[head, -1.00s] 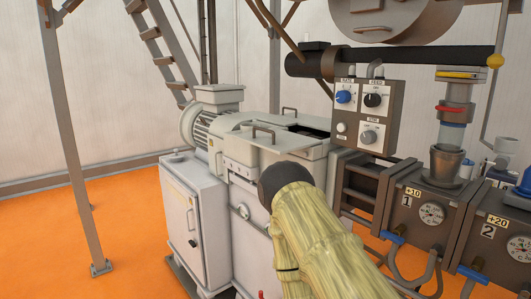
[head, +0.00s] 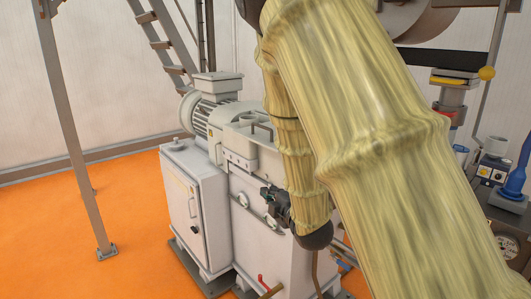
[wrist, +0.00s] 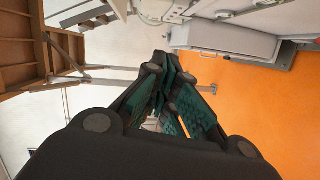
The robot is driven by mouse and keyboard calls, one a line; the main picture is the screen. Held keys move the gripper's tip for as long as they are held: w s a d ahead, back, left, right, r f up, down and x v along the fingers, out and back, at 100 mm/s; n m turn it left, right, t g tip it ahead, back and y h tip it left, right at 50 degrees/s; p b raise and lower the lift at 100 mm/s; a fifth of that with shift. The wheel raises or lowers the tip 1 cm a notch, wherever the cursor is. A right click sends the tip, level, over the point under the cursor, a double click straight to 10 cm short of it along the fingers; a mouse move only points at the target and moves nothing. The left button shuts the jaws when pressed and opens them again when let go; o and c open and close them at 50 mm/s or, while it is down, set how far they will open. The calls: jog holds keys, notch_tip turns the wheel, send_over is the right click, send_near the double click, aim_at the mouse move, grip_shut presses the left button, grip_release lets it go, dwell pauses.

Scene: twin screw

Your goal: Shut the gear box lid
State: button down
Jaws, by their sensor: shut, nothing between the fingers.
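The gear box (head: 250,190) is the pale grey machine body in the middle of the head view. Its top lid (head: 241,142) with a dark bar handle (head: 262,128) shows left of my arm. The right part of the top is hidden behind my arm, so I cannot tell how the lid stands there. My gripper (head: 268,194) is in front of the box's front face, below the lid level. I cannot tell whether it touches the box. In the wrist view my gripper's fingers (wrist: 166,75) are closed together and empty.
A white cabinet (head: 193,205) stands left of the box, with a ribbed motor (head: 210,115) behind. A steel post (head: 75,130) and stairs (head: 160,45) are at the left. Orange floor (head: 110,220) is free there. Gauges and valves (head: 508,245) stand at the right.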

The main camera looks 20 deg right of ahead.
notch_tip(320, 180, up, 7)
jog(key=w+n+t, duration=0.1)
jog(key=n, duration=0.1)
jog(key=w+d+p, duration=0.2)
jog(key=w+p, duration=0.5)
jog(key=w, duration=0.4)
jog(key=shift+w+d+y, duration=0.15)
jog(key=shift+d+y, duration=0.1)
jog(key=shift+y, duration=0.05)
